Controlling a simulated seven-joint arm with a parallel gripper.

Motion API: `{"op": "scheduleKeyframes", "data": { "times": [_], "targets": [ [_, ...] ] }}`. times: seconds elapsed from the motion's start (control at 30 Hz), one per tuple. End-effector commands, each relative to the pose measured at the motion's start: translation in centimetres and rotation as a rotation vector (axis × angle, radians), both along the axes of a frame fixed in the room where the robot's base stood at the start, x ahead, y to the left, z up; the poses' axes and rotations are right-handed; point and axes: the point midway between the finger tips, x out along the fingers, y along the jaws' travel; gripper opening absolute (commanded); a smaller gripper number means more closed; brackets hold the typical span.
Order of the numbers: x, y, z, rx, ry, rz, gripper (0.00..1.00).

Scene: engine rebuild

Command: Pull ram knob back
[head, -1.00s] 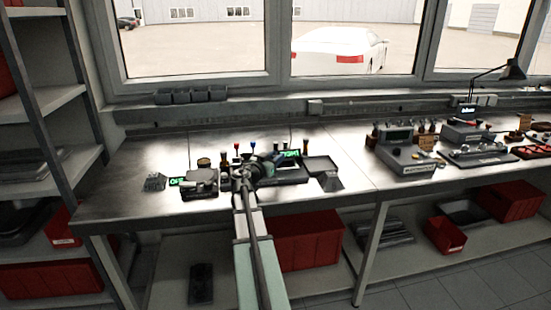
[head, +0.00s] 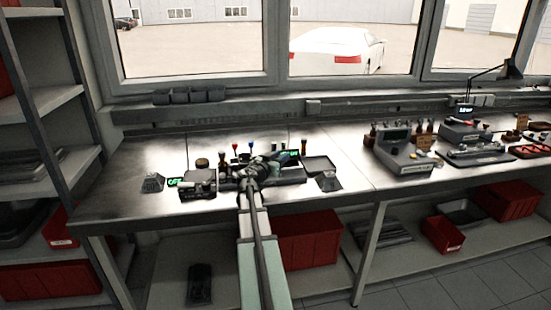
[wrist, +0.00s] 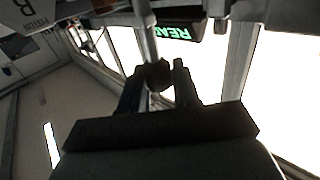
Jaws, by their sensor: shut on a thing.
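In the wrist view my gripper (wrist: 158,78) has its two fingers on either side of a dark brown knob (wrist: 158,72), which I take to be the ram knob, at the end of a pale metal rod (wrist: 147,40). It is shut on this knob. In the head view my gripper (head: 250,172) is over the middle of a dark fixture (head: 290,176) on the bench. There the arm hides the knob.
A small green display (head: 175,182) stands left on the metal bench (head: 120,205). Several coloured upright handles stand behind my gripper. A grey instrument (head: 405,158) is farther right. Bare bench lies between the tray and the instrument.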

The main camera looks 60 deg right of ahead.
Motion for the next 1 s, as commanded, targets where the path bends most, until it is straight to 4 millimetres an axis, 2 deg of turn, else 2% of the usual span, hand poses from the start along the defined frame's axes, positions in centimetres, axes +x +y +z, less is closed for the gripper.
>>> {"op": "scheduleKeyframes", "data": {
  "times": [0.2, 0.23, 0.4, 0.77, 0.87, 1.0],
  "targets": [
    [-0.3, -0.3, 0.1, -0.001, 0.001, -0.010, 0.00],
    [-0.3, -0.3, 0.1, -0.001, 0.001, -0.011, 0.33],
    [-0.3, -0.3, 0.0, -0.001, 0.001, -0.010, 0.49],
    [-0.2, 0.4, 0.0, -0.001, 0.001, -0.006, 0.50],
    [-0.2, 1.5, 0.0, -0.001, 0.001, -0.005, 0.50],
    [-0.3, 3.9, 0.0, -0.001, 0.001, -0.005, 0.50]
  ]
}}
